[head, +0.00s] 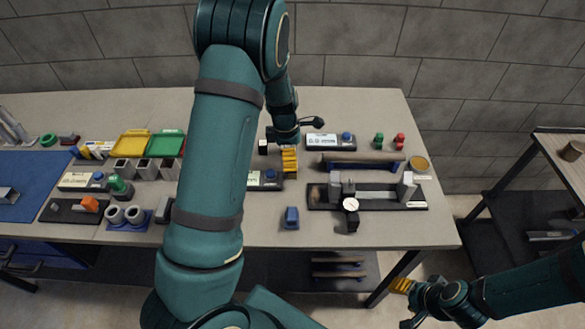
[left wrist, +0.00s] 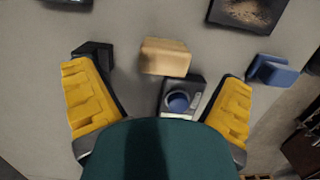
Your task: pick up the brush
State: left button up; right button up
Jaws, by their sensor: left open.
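A tan block (left wrist: 165,57), which may be the brush, lies on the table in the left wrist view. Its bristles cannot be made out, and in the head view my left gripper appears to hide it. My left gripper (head: 290,158) is over the middle of the table; in the left wrist view (left wrist: 157,77) its yellow fingers are spread wide, with the block between and slightly beyond the tips. Nothing is held. My right gripper (head: 403,286) hangs at the lower right, off the table's front edge; its opening is too small to judge.
A box with a blue button (left wrist: 182,98) sits close beside the tan block. A small blue object (head: 291,218) lies nearer the front edge. A black fixture with a dial gauge (head: 350,204) stands to the right. Trays and cups crowd the left.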

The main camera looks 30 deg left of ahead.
pick_arm(q)
jog(key=f, duration=0.5)
jog(key=shift+s+d+f+b, duration=0.1)
jog(key=shift+d+f+b, duration=0.05)
jog(key=shift+d+b, duration=0.25)
jog(key=c, duration=1.2)
